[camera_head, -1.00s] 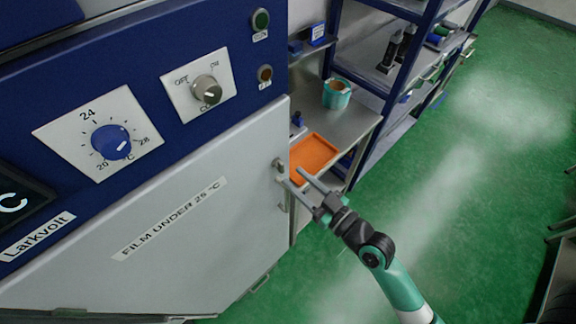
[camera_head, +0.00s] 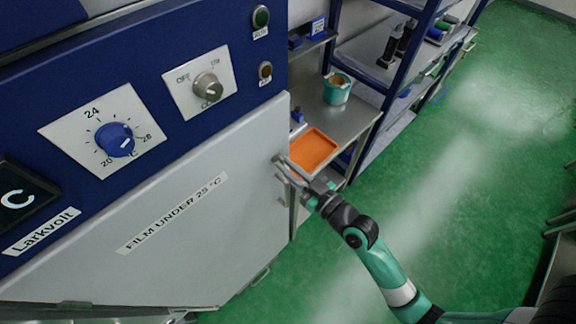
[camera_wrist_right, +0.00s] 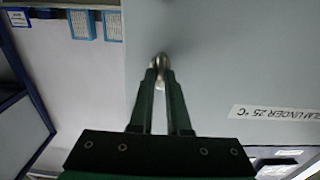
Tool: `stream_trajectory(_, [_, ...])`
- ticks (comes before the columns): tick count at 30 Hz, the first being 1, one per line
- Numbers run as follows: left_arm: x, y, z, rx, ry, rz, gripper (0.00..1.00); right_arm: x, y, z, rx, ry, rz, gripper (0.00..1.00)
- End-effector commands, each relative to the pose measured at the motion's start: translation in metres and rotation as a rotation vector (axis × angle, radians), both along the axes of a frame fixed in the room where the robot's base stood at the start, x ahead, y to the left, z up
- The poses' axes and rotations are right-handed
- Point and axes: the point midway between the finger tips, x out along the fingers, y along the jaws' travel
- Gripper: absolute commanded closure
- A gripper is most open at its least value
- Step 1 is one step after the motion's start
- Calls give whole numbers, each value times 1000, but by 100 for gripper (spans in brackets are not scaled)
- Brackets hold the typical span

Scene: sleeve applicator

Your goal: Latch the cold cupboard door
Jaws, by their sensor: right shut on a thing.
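The grey cold cupboard door (camera_head: 150,265), labelled "FILM UNDER 25 °C", fills the lower left of the head view. A small metal latch knob sits near its right edge and shows in the right wrist view (camera_wrist_right: 160,60). My right gripper (camera_head: 281,166) reaches in from the lower right and is shut on this knob. In the wrist view its two fingertips (camera_wrist_right: 160,76) press close around the knob and partly hide it. I cannot tell whether the door sits fully flush with its frame. My left gripper is in neither view.
Above the door is a blue control panel (camera_head: 140,70) with dials. Right of the cupboard, a metal bench (camera_head: 352,122) holds an orange tray (camera_head: 313,149) and a teal pot (camera_head: 336,90). Green floor (camera_head: 470,210) is open to the right.

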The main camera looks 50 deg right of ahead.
Motion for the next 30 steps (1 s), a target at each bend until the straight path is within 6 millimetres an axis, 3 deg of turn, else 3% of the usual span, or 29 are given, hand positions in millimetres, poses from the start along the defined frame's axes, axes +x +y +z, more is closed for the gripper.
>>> stream_trajectory(14, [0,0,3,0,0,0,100,0,0,1,101,-9,0,100])
stream_trajectory(30, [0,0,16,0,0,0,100,0,-2,1,563,-50,0,100])
